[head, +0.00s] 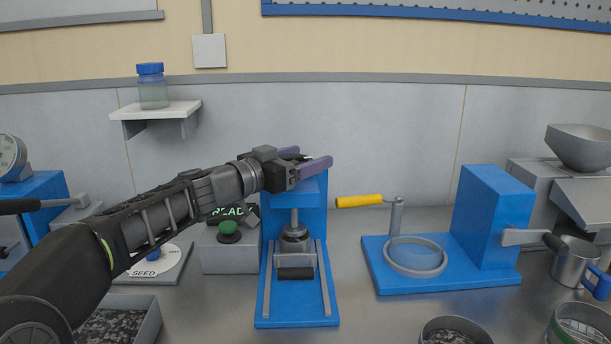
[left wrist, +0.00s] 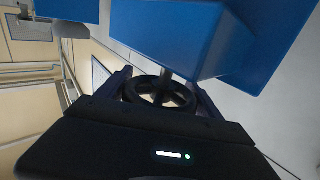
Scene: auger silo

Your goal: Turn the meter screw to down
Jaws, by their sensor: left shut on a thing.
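A black spoked handwheel (left wrist: 160,101) on a short shaft sits between the fingers of my left gripper in the left wrist view. It looks like the meter screw's wheel, but no label on it shows. In the head view my left gripper (head: 311,158) is at the top of a blue press-like stand (head: 310,190), its purple fingers pointing right. The gripper is shut on the handwheel, which is mostly hidden in the head view by the gripper. Below, the stand has a metal shaft and a dark cylinder over its blue base (head: 297,320). My right gripper is not in view.
A grey box with a green button (head: 229,231) and a READY sign stands left of the stand. A SEED dial (head: 155,262) lies further left. A blue machine (head: 490,217) with a yellow-handled crank (head: 360,201) stands right. Metal cups and a tray line the front.

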